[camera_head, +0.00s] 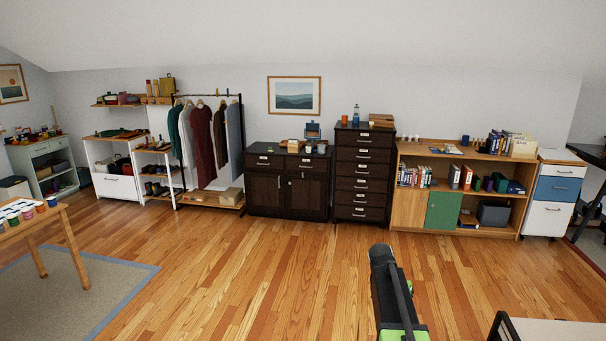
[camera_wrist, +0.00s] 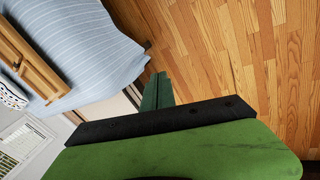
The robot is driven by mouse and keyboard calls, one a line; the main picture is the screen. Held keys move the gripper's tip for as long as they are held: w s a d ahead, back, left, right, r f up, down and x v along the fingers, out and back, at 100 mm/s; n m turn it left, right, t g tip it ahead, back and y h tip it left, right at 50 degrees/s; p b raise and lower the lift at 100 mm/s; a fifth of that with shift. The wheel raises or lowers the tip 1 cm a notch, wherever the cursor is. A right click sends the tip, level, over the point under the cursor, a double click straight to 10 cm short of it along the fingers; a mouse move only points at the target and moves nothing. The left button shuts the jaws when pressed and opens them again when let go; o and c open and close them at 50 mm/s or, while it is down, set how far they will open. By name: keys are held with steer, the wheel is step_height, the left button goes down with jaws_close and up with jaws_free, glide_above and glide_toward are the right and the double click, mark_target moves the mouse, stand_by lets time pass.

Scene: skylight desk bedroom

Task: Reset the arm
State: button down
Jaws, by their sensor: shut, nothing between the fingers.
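In the head view part of my arm (camera_head: 392,295), dark with green, reaches up from the bottom edge right of centre, over bare floor. The gripper fingers cannot be made out there. In the wrist view my gripper (camera_wrist: 157,92) shows as dark green fingers close together beyond a black bar and a green body. The fingers are shut with nothing between them. They point toward the edge of a bed with a striped blue cover (camera_wrist: 85,45) and the wooden floor (camera_wrist: 215,50).
A dark cabinet (camera_head: 287,187), a tall drawer unit (camera_head: 361,180) and a wooden bookshelf (camera_head: 475,203) line the far wall. A clothes rack (camera_head: 241,120) stands left of them. A wooden table (camera_head: 63,213) is at left, on a rug (camera_head: 120,285). The middle floor (camera_head: 270,270) is clear.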

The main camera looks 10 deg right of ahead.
steer(key=s+a+f+n+y, duration=0.1)
steer(key=s+a, duration=0.5)
steer(key=a, duration=0.6)
steer(key=s+a+n+t+y, duration=0.1)
steer(key=s+a+n+y, duration=0.2)
steer(key=a, duration=0.9)
steer(key=s+n, duration=0.2)
steer(key=s, duration=0.1)
steer(key=shift+f+n, duration=0.35)
steer(key=shift+n, duration=0.05)
